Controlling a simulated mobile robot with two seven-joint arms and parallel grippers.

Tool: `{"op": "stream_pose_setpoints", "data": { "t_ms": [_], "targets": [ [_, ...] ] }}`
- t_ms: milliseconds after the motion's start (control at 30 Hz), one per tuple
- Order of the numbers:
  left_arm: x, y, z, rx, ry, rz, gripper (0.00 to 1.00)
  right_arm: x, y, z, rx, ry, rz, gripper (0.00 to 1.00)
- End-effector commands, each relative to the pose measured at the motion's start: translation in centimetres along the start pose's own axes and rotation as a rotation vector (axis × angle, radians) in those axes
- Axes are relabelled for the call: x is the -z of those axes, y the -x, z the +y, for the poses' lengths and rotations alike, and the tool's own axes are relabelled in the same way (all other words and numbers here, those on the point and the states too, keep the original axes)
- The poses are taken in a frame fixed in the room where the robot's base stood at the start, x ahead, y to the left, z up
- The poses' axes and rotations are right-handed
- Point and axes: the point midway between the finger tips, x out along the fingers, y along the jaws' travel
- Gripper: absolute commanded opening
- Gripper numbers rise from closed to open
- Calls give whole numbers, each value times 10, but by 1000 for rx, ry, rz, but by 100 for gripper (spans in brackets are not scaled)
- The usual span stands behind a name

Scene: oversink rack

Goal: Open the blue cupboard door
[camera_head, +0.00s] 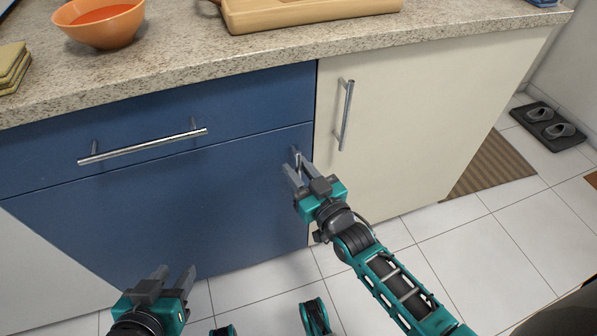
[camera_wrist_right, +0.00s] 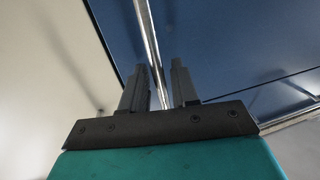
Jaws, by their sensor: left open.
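The blue cupboard door (camera_head: 190,215) is the flat blue panel below the blue drawer, and it looks shut in the head view. Its metal handle (camera_head: 296,156) is near its upper right edge, mostly hidden by my right gripper (camera_head: 300,175). In the right wrist view the handle (camera_wrist_right: 149,45) runs down between the two fingers of my right gripper (camera_wrist_right: 158,85). The fingers look apart, with the bar nearer the left finger; I cannot tell if they touch. My left gripper (camera_head: 175,275) is open and empty, low in front of the door.
The blue drawer (camera_head: 250,105) with a long bar handle (camera_head: 142,147) is above the door. A cream cupboard door (camera_head: 410,120) with its own handle (camera_head: 346,115) adjoins at right. The stone counter (camera_head: 190,55) overhangs, bearing an orange bowl (camera_head: 103,28) and a wooden board (camera_head: 300,12).

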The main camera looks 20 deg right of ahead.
Motion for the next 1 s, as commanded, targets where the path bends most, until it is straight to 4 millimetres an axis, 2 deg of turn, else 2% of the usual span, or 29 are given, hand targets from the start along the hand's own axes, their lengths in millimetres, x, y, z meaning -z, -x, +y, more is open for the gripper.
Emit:
{"op": "stream_pose_setpoints", "data": {
  "t_ms": [300, 600, 1000],
  "targets": [
    [3, -1, 0, 0, 1, 7, 43, 0, -3, 0, 0, 0, -1, 29],
    [3, -1, -1, 3, 1, 9, 43, 0, -3, 0, 0, 0, -1, 0],
    [4, -1, -2, 5, 1, 10, 43, 0, -2, 0, 0, 0, 0, 0]
  ]
}}
